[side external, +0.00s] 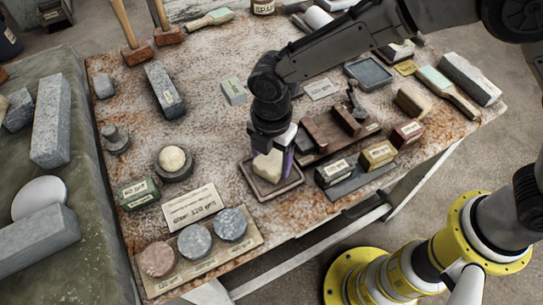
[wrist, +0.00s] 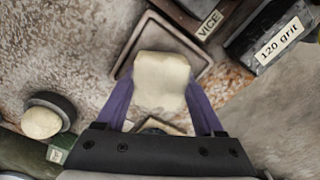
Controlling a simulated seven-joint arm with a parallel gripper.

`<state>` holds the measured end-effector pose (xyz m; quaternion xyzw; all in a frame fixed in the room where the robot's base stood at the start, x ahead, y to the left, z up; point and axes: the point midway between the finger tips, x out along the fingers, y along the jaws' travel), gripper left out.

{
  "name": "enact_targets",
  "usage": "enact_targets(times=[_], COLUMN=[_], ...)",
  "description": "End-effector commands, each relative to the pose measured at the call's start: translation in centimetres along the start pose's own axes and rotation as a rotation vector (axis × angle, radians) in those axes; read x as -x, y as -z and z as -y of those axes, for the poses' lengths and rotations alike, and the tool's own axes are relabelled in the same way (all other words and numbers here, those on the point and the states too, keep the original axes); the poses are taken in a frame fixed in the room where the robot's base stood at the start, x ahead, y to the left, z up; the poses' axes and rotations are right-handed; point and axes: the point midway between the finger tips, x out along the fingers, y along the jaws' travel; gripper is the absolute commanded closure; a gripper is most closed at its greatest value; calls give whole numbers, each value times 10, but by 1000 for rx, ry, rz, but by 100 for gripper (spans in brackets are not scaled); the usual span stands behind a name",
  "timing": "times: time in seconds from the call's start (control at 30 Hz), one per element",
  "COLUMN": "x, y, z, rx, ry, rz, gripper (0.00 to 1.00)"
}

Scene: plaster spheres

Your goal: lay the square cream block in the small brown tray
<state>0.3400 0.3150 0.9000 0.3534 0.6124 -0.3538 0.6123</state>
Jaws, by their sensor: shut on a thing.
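The cream block (wrist: 161,78) is between the two purple fingers of my gripper (wrist: 158,105) in the wrist view. My gripper is shut on it. In the side external view the cream block (side external: 268,166) shows under my gripper (side external: 279,158), over the small brown tray (side external: 266,194). The tray is square with a raised rim, and the wrist view shows its rim (wrist: 207,62) around and beyond the block. I cannot tell whether the block touches the tray floor. The fingers and block hide part of the tray.
A cream ball in a dark ring (side external: 173,162) stands left of the tray. A wooden vice (side external: 338,133) and grit-labelled blocks (side external: 337,173) stand close on the right. A board with round stones (side external: 205,245) lies at the front left. A paper card (side external: 194,206) lies near the tray.

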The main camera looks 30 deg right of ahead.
Motion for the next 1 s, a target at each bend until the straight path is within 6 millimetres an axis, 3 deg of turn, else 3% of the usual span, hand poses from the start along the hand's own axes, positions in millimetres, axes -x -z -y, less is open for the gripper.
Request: enact_targets(times=[0.37, 0.4, 0.57, 1.0], x=[-6, -6, -6, -7], y=[0, 0, 0, 0], z=[-1, -1, 0, 0], rx=[0, 0, 0, 0], ry=[-3, -3, -2, 0], rz=[-1, -1, 0, 0], gripper=[100, 29, 0, 0])
